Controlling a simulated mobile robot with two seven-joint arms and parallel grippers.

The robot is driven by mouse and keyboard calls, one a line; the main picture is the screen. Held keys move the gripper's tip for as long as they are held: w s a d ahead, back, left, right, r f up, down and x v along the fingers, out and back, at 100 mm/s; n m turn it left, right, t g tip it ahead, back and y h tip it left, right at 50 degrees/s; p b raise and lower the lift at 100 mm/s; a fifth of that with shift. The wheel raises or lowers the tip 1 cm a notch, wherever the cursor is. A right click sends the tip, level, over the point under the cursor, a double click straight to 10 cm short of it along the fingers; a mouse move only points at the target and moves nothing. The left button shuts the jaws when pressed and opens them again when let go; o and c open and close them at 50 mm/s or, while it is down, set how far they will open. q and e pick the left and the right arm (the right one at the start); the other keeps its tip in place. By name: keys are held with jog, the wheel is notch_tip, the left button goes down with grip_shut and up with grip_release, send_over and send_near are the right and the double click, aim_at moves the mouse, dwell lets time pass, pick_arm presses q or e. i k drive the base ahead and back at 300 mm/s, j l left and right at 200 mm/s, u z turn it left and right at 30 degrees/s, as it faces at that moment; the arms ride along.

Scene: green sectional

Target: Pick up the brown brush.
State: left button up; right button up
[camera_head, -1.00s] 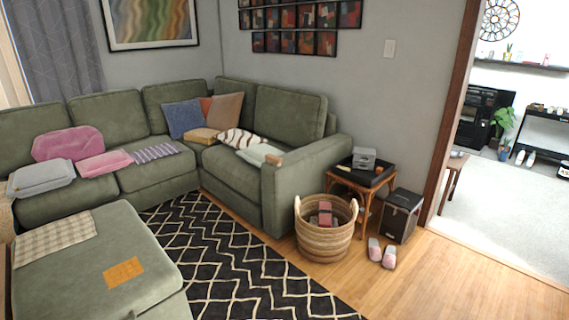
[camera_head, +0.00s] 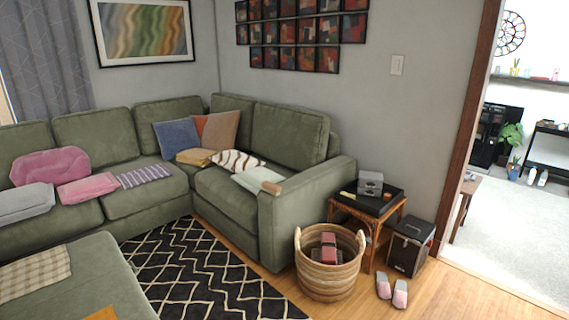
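I cannot make out a brown brush for certain. A small tan item (camera_head: 347,195) lies at the left side of the black tray (camera_head: 378,208) on the rattan side table (camera_head: 352,212), also too small to name. Neither of my grippers is in view.
A woven basket (camera_head: 328,279) with reddish and dark items stands before the table. A black box (camera_head: 410,246) and pink slippers (camera_head: 392,290) are to its right. The green sectional (camera_head: 312,192) and ottoman (camera_head: 85,285) flank a patterned rug (camera_head: 195,270).

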aim_at(272, 188)
jog(key=i, duration=3.55)
